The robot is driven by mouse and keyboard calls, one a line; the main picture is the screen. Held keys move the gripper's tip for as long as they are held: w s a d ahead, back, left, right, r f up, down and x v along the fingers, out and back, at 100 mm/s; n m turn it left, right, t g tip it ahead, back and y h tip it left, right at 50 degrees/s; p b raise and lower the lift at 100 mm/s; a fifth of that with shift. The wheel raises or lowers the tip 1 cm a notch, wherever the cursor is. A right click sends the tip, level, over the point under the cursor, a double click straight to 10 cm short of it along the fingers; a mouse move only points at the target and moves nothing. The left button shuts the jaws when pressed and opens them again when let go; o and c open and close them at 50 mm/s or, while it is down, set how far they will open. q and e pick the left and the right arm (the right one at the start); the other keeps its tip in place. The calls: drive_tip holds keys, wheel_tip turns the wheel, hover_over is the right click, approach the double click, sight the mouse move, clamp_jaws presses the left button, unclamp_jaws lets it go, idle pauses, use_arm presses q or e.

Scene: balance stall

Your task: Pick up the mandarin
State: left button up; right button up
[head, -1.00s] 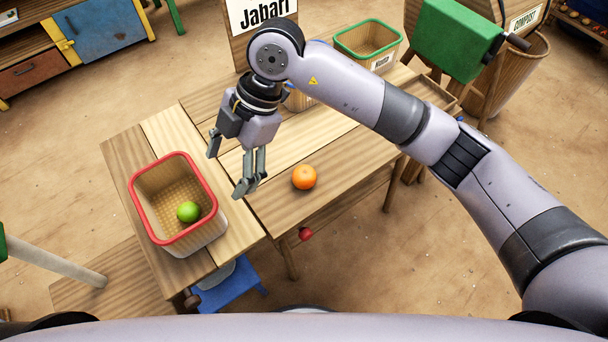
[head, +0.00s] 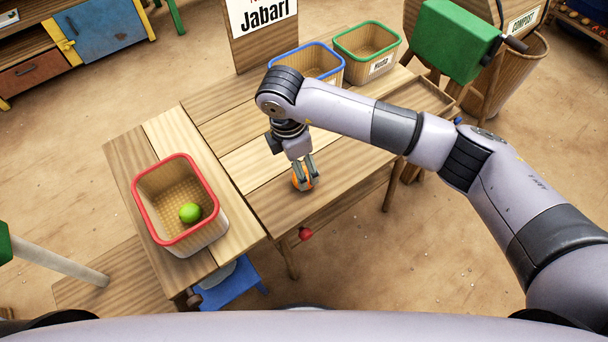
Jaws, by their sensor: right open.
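The orange mandarin (head: 297,184) sits on the wooden table (head: 270,207) near its front edge. My right gripper (head: 304,178) points down over the mandarin, with its fingers in front of and around part of the fruit. The gripper is open; whether the fingers touch the mandarin I cannot tell. Part of the mandarin is hidden behind the fingers. My left gripper is not in view.
A red-rimmed basket (head: 213,228) holding a green fruit (head: 190,213) stands to the left. A blue-rimmed basket (head: 322,67) and a green-rimmed basket (head: 351,35) stand at the back, near the Jabari sign (head: 262,25). The table left of the mandarin is clear.

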drive_tip(key=f, duration=0.3)
drive_tip(key=d+f+p, duration=0.1)
drive_tip(key=f, duration=0.1)
drive_tip(key=shift+w+f, duration=0.25)
drive_tip(key=shift+f, duration=0.05)
drive_tip(key=c, duration=1.2)
drive_tip(key=shift+r, duration=0.15)
drive_tip(key=shift+c, duration=0.2)
